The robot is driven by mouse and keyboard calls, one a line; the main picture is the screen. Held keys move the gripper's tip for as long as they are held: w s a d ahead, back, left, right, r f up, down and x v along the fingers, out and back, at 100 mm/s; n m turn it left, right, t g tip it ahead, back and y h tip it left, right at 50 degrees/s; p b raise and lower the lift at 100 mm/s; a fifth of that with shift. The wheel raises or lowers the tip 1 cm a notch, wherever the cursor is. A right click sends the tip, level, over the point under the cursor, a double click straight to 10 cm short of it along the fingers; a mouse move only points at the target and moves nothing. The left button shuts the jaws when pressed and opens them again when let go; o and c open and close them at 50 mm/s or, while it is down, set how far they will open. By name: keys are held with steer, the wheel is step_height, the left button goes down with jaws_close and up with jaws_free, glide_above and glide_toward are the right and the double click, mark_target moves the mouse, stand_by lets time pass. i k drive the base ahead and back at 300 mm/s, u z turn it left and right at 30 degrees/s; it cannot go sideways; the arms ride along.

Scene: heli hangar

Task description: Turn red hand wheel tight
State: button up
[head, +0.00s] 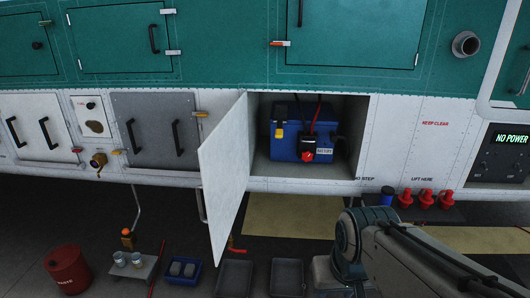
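The red hand wheel (308,156) is small and sits on the front of a black connector. The connector is on a blue battery box (287,147) inside an open compartment (357,115) in the white lower hull. The wheel faces out and nothing covers it. How tight it sits cannot be told from here. Black and red cables rise from the connector. My arm shows at the lower right, below and to the right of the compartment. My gripper does not show in this view.
The compartment's white door (224,170) hangs open on the left side of the opening. Several red jacks (425,198) and a blue cylinder (386,196) stand below right. Trays (235,278), a blue bin (183,271) and a red waste can (67,269) are on the floor. A panel (503,155) reads NO POWER.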

mark_target(306, 157)
steer(key=u, duration=0.05)
steer(key=i, duration=1.1)
steer(key=z, duration=0.8)
